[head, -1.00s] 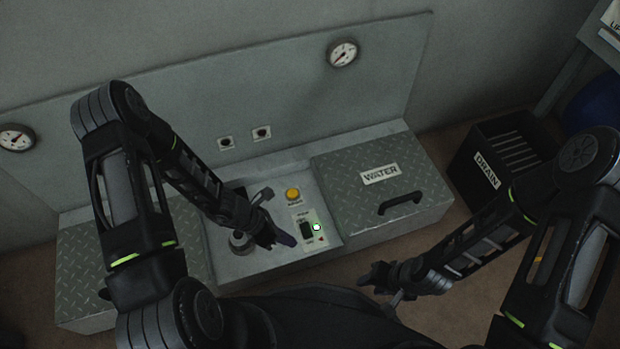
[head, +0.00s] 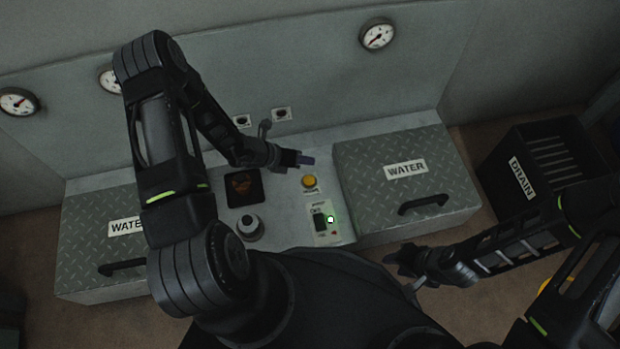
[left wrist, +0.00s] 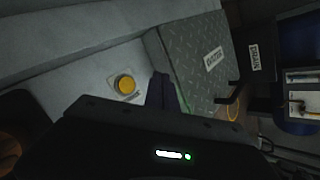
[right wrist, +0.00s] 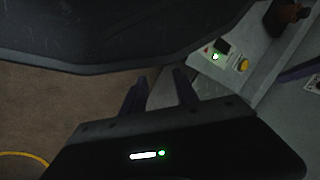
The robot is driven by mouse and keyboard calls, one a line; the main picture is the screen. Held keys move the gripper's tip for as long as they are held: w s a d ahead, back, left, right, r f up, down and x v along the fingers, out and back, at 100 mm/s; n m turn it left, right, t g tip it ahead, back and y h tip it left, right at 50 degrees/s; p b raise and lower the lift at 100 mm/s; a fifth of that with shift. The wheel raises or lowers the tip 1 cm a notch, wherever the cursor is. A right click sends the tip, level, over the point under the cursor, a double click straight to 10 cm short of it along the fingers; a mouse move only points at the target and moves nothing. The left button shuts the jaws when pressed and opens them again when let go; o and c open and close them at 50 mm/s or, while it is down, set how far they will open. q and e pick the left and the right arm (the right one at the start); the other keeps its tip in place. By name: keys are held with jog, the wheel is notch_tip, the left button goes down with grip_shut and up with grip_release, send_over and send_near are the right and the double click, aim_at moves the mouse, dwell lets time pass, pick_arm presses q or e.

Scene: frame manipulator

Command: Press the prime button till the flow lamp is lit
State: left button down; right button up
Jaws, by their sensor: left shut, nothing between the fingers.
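The yellow button (head: 309,181) is on the grey console between the two tread-plate lids; the label below it is too small to read. It also shows in the left wrist view (left wrist: 125,85) and the right wrist view (right wrist: 243,65). My left gripper (head: 304,160) is shut and empty, just beyond the button toward the wall and apart from it in the picture. A small green lamp (head: 331,219) glows on the switch plate in front of the button. I cannot tell which lamp is the flow lamp. My right gripper (head: 392,262) is open, low in front of the right lid.
A black rocker switch (head: 320,222), a round grey knob (head: 249,227) and a dark square window (head: 243,186) are nearby. The right WATER lid (head: 385,160) has a raised handle (head: 422,204). A black DRAIN bin (head: 500,180) stands at right. Gauges (head: 377,34) hang on the wall.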

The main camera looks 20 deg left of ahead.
pick_arm(q)
jog(key=shift+f, duration=0.15)
jog(key=b, duration=0.6)
send_over(306, 182)
notch_tip(306, 182, down, 7)
jog(key=shift+w+f, duration=0.15)
jog(key=shift+f, duration=0.05)
jog(key=shift+f+b, duration=0.55)
jog(key=shift+f, duration=0.05)
jog(key=shift+f, duration=0.1)
dwell(1.0)
jog(key=shift+f+b, duration=0.3)
jog(key=shift+b, duration=0.05)
jog(key=shift+f+b, duration=0.35)
jog(key=shift+f, duration=0.1)
dwell(0.6)
dwell(0.3)
jog(key=shift+r+p, duration=0.75)
jog(key=shift+r, duration=0.15)
